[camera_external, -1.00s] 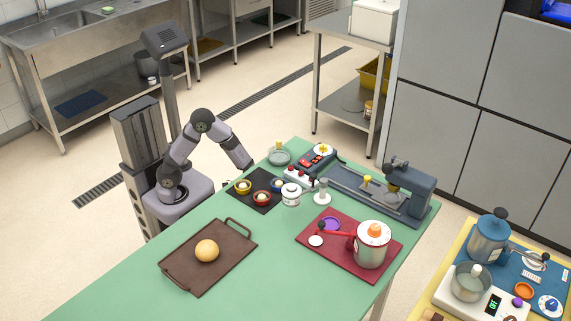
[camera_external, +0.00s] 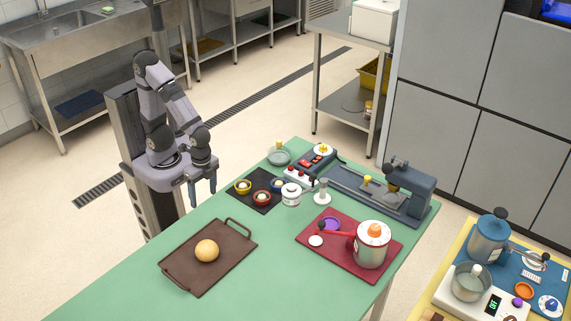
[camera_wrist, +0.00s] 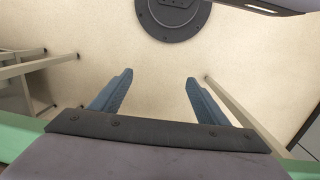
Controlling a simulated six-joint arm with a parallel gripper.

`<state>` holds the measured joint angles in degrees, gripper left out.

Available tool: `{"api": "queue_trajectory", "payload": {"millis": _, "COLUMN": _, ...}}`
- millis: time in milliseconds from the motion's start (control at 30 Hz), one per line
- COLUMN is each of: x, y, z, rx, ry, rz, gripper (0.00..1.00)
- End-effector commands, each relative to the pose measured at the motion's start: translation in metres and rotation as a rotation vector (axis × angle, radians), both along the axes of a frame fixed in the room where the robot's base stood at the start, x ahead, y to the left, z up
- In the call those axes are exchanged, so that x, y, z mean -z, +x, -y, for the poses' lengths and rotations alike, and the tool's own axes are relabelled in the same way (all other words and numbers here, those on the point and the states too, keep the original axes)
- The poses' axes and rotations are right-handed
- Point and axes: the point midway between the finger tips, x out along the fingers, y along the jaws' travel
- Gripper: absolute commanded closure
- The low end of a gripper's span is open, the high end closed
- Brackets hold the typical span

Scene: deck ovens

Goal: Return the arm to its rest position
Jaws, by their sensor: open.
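My arm is folded up close to its column, at the left of the external view. My gripper (camera_external: 202,190) points down beside the near-left edge of the green table (camera_external: 120,288). In the wrist view the two blue fingers of my gripper (camera_wrist: 152,90) stand wide apart with nothing between them. Pale floor (camera_wrist: 150,62) shows beyond the fingers, and the green table edge (camera_wrist: 12,138) shows at the lower left.
A brown tray (camera_external: 180,270) with a round bun (camera_external: 207,250) lies on the table near my gripper. A black mat (camera_external: 262,206) with small bowls lies to the right. A red mat (camera_external: 318,250) with a pot (camera_external: 371,248) is farther right. The table's left end is clear.

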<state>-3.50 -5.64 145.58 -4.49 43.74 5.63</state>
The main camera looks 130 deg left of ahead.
Motion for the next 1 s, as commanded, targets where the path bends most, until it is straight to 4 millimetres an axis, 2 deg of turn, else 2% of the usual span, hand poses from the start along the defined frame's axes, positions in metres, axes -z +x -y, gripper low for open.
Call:
{"api": "queue_trajectory", "payload": {"millis": 33, "x": -0.027, "y": 0.004, "z": 0.001, "rx": 0.022, "ry": 0.031, "rz": 0.036, "gripper": 0.31}}
{"api": "queue_trajectory", "payload": {"millis": 100, "x": -0.045, "y": 0.009, "z": 0.001, "rx": 0.032, "ry": 0.064, "rz": 0.071, "gripper": 0.31}}
{"api": "queue_trajectory", "payload": {"millis": 500, "x": -0.141, "y": 0.008, "z": 0.0, "rx": 0.018, "ry": 0.057, "rz": 0.061, "gripper": 0.31}}
{"api": "queue_trajectory", "payload": {"millis": 700, "x": -0.165, "y": 0.008, "z": 0.0, "rx": 0.017, "ry": 0.056, "rz": 0.06, "gripper": 0.31}}
{"api": "queue_trajectory", "payload": {"millis": 1000, "x": -0.168, "y": 0.008, "z": 0.0, "rx": 0.017, "ry": 0.056, "rz": 0.06, "gripper": 0.31}}
